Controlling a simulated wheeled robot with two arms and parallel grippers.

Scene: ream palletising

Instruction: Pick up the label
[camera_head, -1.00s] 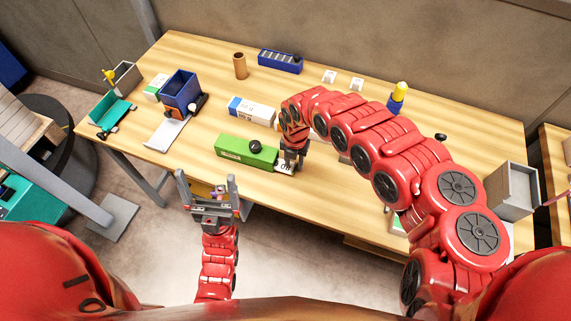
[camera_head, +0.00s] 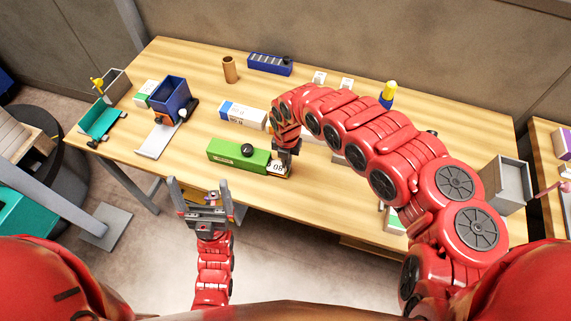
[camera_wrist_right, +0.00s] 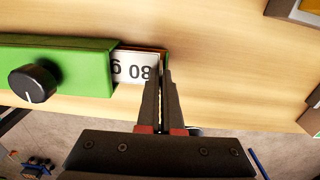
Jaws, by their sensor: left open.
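The label (camera_head: 279,168) is a white piece with black print reading "80 g". It sticks out of the right end of a green dispenser (camera_head: 226,152) with a black knob, near the table's front edge. In the right wrist view the label (camera_wrist_right: 131,69) shows upside down beside the green body (camera_wrist_right: 80,60). My right gripper (camera_head: 287,152) points down at the label's outer end. In the wrist view its fingers (camera_wrist_right: 161,78) are close together and overlap the label's right edge; whether they grip it is unclear. My left gripper (camera_head: 202,188) is open and empty, in front of the table.
A white-and-blue ream (camera_head: 243,114) lies behind the dispenser. A blue bin (camera_head: 170,97), a brown cup (camera_head: 230,70) and a blue box (camera_head: 270,63) stand farther back. A grey bin (camera_head: 505,182) is at the right edge. Bare tabletop lies left of the dispenser.

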